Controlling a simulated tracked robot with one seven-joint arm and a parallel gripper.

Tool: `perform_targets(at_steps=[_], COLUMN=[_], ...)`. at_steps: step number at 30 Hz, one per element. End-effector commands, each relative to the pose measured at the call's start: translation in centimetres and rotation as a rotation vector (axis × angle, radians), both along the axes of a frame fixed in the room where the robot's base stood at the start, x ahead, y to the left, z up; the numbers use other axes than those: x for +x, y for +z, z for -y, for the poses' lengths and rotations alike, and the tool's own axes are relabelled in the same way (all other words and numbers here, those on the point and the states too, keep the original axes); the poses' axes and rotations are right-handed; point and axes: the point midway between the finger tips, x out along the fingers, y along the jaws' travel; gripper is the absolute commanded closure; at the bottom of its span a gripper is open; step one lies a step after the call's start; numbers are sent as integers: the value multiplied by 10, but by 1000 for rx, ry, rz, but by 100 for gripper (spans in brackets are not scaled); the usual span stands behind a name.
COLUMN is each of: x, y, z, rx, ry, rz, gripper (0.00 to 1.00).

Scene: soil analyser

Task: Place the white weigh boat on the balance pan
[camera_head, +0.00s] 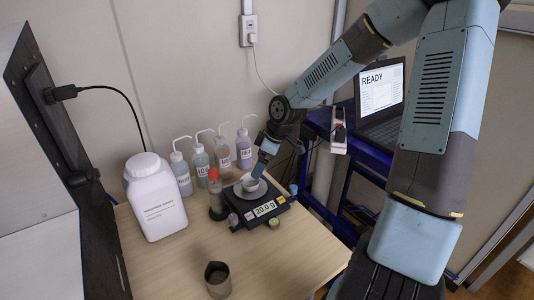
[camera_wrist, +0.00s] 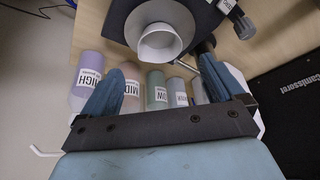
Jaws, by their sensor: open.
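The white weigh boat (camera_head: 249,184) is a small cup-like vessel. It appears to rest upright on the round pan of the black balance (camera_head: 257,209), whose display reads about 20.0 g. In the wrist view the weigh boat (camera_wrist: 160,42) lies ahead of the fingertips, with part of the pale pan (camera_wrist: 134,27) around it. My gripper (camera_head: 261,168) is just above and beside the weigh boat. In the wrist view my gripper (camera_wrist: 162,66) has its two blue fingers wide apart, with nothing between them. My gripper hides part of the pan's back edge.
Several wash bottles (camera_head: 222,158) stand close behind the balance. A red-topped tube (camera_head: 214,188) stands at its left. A large white jug (camera_head: 155,197) and a metal cup (camera_head: 217,279) are on the table. The table front is mostly clear. A laptop (camera_head: 383,100) sits behind right.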

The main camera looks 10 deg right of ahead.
Motion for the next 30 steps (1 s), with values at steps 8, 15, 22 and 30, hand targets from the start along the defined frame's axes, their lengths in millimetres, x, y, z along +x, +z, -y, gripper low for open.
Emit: perform_targets(at_steps=[8, 15, 22, 30], x=[-3, -6, -17, -46], y=[25, 36, 36, 56], z=[11, 14, 21, 44], rx=[0, -1, -80, -258], ry=[-3, -1, -47, -230], rz=[1, 0, -32, -71], gripper=[5, 5, 5, 5])
